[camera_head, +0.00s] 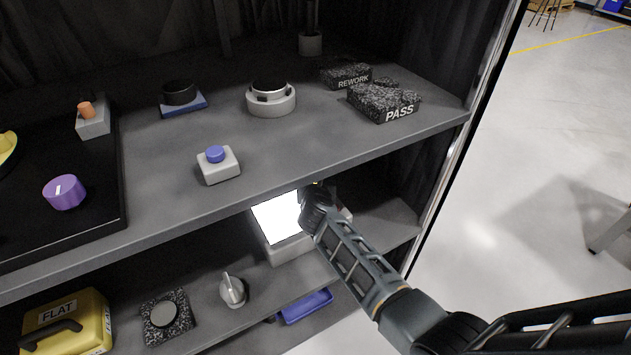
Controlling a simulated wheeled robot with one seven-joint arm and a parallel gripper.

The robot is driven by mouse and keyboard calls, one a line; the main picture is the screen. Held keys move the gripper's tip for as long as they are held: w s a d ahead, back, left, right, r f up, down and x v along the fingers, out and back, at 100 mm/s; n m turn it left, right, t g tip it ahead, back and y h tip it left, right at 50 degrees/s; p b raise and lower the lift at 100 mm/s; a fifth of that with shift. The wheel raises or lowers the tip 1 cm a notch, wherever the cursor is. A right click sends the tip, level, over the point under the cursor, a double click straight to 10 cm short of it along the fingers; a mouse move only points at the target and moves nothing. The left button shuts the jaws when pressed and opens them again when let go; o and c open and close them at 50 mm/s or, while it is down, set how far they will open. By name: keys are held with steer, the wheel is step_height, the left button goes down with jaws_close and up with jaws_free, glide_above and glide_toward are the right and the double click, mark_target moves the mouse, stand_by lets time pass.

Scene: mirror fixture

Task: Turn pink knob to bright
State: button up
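No pink knob is clearly visible. A white box (287,250) with a glowing white top panel (277,216) stands on the lower shelf, partly under the upper shelf's edge. My arm reaches in from the lower right, and my gripper (314,188) is at the right side of this box, just below the upper shelf's front edge. The fingers are too small and dark to read, and the wrist hides the box's right part. A small pale part (346,214) shows just right of the wrist; I cannot tell what it is.
The upper shelf (330,130) holds a purple knob (65,192), a blue-button box (218,164), a round grey dial (271,98) and PASS (385,102) and REWORK (346,76) blocks. Below are a yellow FLAT case (68,322), a grey knob (232,290) and a blue tray (306,306).

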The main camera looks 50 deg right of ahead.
steer(key=shift+w+d+f, duration=0.15)
steer(key=shift+w+d, duration=0.1)
steer(key=shift+c, duration=0.3)
steer(key=c, duration=0.9)
